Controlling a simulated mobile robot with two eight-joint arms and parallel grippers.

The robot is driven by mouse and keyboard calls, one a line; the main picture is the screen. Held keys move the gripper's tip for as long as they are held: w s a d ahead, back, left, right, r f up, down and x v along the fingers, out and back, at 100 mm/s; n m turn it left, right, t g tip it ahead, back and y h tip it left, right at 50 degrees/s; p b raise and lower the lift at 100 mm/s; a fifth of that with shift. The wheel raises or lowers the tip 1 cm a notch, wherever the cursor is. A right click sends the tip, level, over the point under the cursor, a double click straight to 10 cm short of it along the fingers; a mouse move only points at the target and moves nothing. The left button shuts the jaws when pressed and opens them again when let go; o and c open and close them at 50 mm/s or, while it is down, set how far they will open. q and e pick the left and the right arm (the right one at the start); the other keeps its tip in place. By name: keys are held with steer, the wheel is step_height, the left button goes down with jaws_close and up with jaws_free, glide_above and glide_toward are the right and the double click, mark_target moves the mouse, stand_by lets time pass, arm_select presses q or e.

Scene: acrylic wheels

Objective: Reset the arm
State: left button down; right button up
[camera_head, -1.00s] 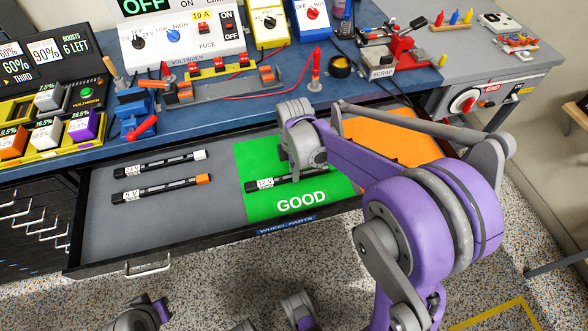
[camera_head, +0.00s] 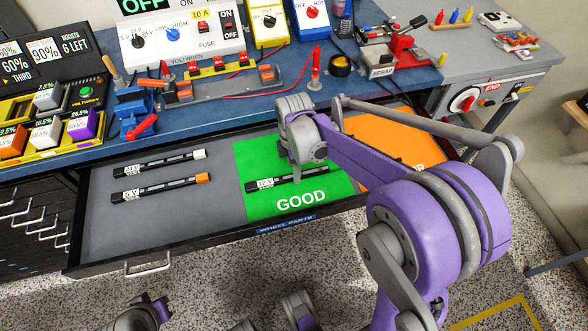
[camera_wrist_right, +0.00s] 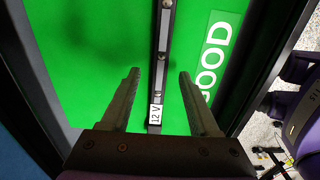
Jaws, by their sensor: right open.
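My right arm (camera_head: 440,215) reaches in from the lower right over the open drawer. My right gripper (camera_head: 295,172) is above the green GOOD area (camera_head: 270,150), and its fingertips are partly hidden by the wrist in the head view. In the right wrist view the gripper (camera_wrist_right: 160,82) is open, with a gap on both sides of the dark 12 V bar (camera_wrist_right: 162,60). The bar lies on the green area, apart from both fingers, and also shows in the head view (camera_head: 265,185). My left gripper cannot be made out.
An orange area (camera_head: 385,135) is partly behind my right arm.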

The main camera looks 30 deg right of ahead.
arm_select(q)
steer(key=shift+r+p, duration=0.7)
steer(key=shift+r, duration=0.15)
arm_select(e)
step_height(320, 180, up, 9)
steer(key=shift+s+r, duration=0.1)
steer(key=shift+r, duration=0.05)
